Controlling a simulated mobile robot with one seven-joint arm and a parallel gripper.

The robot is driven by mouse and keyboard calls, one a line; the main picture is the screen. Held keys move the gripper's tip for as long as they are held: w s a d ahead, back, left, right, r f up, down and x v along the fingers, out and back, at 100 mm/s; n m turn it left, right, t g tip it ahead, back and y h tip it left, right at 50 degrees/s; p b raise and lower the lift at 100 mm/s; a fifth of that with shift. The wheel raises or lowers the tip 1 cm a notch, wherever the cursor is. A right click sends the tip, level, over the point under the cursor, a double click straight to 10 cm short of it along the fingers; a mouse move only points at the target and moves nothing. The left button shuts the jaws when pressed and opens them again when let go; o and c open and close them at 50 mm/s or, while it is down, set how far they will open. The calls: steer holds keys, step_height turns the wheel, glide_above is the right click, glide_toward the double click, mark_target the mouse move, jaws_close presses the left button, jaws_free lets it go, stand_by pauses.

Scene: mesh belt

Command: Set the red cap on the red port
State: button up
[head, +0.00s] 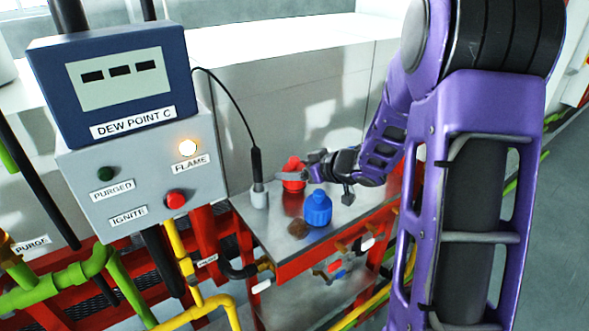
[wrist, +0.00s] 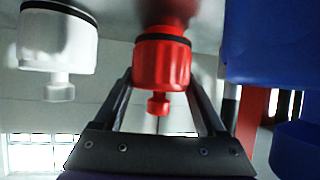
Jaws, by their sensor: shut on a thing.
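The red cap (wrist: 162,60) has a ribbed side, a small knob and a black ring at its rim. My gripper (wrist: 160,98) is shut on it, one finger on each side. In the head view, my gripper (head: 312,172) reaches in from the right over the metal shelf. Red shows there at its fingertips (head: 292,168), where I cannot separate cap from port. In the wrist view, a blurred red shape, perhaps the red port (wrist: 166,12), lies beyond the black ring, in line with the cap. I cannot tell whether the cap is seated on it.
A blue capped piece (head: 318,209) stands close in front of my gripper on the metal shelf (head: 345,215). A grey piece (head: 259,196) with a black cable stands to the left. A small brown thing (head: 298,229) lies near the front edge. A control box (head: 145,175) is at left.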

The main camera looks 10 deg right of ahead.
steer(key=shift+f+b, duration=0.3)
steer(key=shift+f, duration=0.3)
steer(key=o, duration=1.1)
steer(key=shift+r, duration=0.1)
steer(key=shift+p+v, duration=0.5)
steer(key=shift+v, duration=5)
